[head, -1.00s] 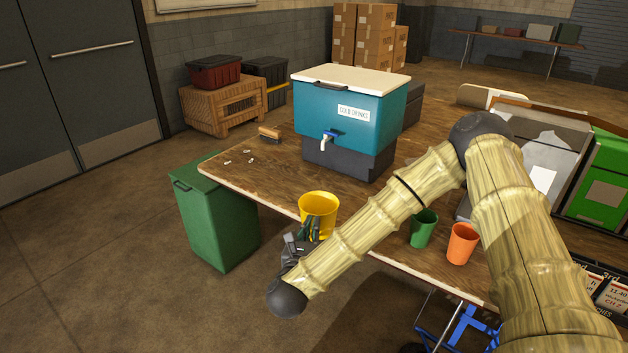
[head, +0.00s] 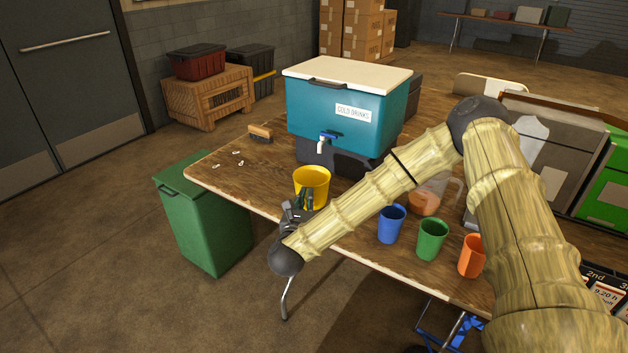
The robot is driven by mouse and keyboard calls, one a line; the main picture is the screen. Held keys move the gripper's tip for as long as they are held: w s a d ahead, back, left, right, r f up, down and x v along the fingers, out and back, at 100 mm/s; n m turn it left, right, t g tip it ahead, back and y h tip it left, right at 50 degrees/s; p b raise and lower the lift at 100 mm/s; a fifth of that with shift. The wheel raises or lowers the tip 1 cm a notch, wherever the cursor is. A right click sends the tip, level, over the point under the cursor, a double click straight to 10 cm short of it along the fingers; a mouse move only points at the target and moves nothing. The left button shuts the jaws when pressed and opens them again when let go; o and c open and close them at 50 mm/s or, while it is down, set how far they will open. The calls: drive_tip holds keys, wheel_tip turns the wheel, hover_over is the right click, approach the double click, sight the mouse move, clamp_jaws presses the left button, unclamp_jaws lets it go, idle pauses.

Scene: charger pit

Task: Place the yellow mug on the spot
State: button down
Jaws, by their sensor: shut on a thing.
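The yellow mug (head: 312,177) is upright, in front of the teal cooler's tap in the head view. My gripper (head: 304,201) is shut on the mug's near side, with its fingers partly hidden by the mug and my arm. The mug shows over the table's front part; I cannot tell whether its base touches the wood. No marked spot can be made out; the mug and my arm cover part of the tabletop.
The teal cooler (head: 345,105) with a tap (head: 326,142) stands behind the mug. Blue (head: 391,226), green (head: 432,241) and orange (head: 470,257) mugs and a clear pitcher (head: 440,192) are to the right. A brush (head: 261,133) and small white bits lie left. The table's (head: 235,185) left part is mostly clear.

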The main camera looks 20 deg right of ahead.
drive_tip(key=p, duration=0.1)
approach(316, 176)
drive_tip(key=w, duration=0.1)
drive_tip(key=w+d+r, duration=0.1)
drive_tip(key=w+d, duration=0.1)
drive_tip(key=w, duration=0.1)
drive_tip(key=shift+r, duration=0.2)
drive_tip(key=shift+w+d+f+p, duration=0.25)
drive_tip(key=shift+w+d, duration=0.05)
drive_tip(key=shift+w, duration=0.25)
drive_tip(key=shift+w+d+f+p, duration=0.25)
drive_tip(key=shift+w, duration=0.3)
drive_tip(key=shift+f, duration=0.35)
drive_tip(key=shift+f, duration=0.1)
drive_tip(key=c, duration=1.6)
unclamp_jaws()
drive_tip(key=b+v, duration=0.2)
drive_tip(key=v, duration=1)
